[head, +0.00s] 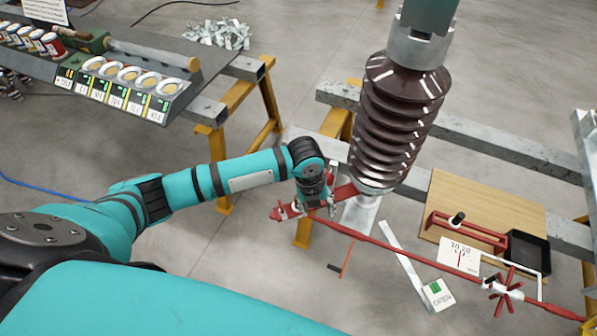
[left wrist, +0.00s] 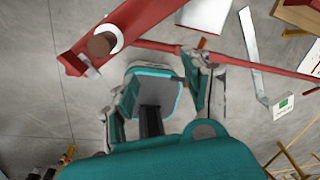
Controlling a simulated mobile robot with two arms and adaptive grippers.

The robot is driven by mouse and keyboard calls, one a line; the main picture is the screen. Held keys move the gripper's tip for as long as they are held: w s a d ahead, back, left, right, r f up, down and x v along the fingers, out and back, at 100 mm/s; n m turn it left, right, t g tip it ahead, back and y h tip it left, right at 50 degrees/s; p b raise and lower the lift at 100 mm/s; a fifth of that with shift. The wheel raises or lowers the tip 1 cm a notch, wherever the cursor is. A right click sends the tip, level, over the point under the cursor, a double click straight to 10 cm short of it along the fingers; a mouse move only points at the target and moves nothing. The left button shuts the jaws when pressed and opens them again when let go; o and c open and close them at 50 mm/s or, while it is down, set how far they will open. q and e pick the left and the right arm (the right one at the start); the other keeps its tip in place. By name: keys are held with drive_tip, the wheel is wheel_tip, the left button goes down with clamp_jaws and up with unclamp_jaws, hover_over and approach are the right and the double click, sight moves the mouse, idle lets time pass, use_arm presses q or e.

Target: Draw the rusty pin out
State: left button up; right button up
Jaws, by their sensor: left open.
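A round brown, rusty-looking pin end (left wrist: 101,44) sits in a white ring on a red bar (left wrist: 135,25) in the left wrist view. In the head view the red bar end (head: 284,212) lies beside my left gripper, below the ribbed brown insulator (head: 398,120); the pin cannot be made out there. My left gripper (head: 318,203) is at the foot of the insulator. In the left wrist view its fingers (left wrist: 160,85) are spread, with nothing visibly held between them, and the pin lies beyond them to the upper left. My right gripper is not in view.
A long red rod (head: 385,245) runs right to a red spoked wheel (head: 503,291). A wooden board (head: 490,207), black tray (head: 528,252) and white box with a green label (head: 438,295) are at the right. Grey beams (head: 485,135) cross behind. A bench holds cups (head: 122,76) at upper left.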

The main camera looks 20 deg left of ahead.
use_arm(q)
drive_tip(key=a+r+m, duration=0.1)
drive_tip(key=a, duration=0.1)
drive_tip(key=w+a+r+m+y, duration=0.1)
drive_tip(key=a+r+m, duration=0.1)
drive_tip(key=w+a+r+m+p, duration=0.1)
drive_tip(key=a+r+m, duration=0.1)
drive_tip(key=shift+r+g, duration=0.2)
drive_tip(key=shift+g, duration=0.2)
drive_tip(key=shift+a+r+m+y, duration=0.15)
drive_tip(key=shift+m+y, duration=0.15)
drive_tip(key=shift+m, duration=0.1)
wheel_tip(320, 180, down, 9)
drive_tip(key=b, duration=0.8)
drive_tip(key=shift+w+f+b, duration=0.1)
drive_tip(key=shift+f+b, duration=0.25)
drive_tip(key=shift+f, duration=0.35)
drive_tip(key=shift+c, duration=0.4)
drive_tip(key=c, duration=0.9)
clamp_jaws()
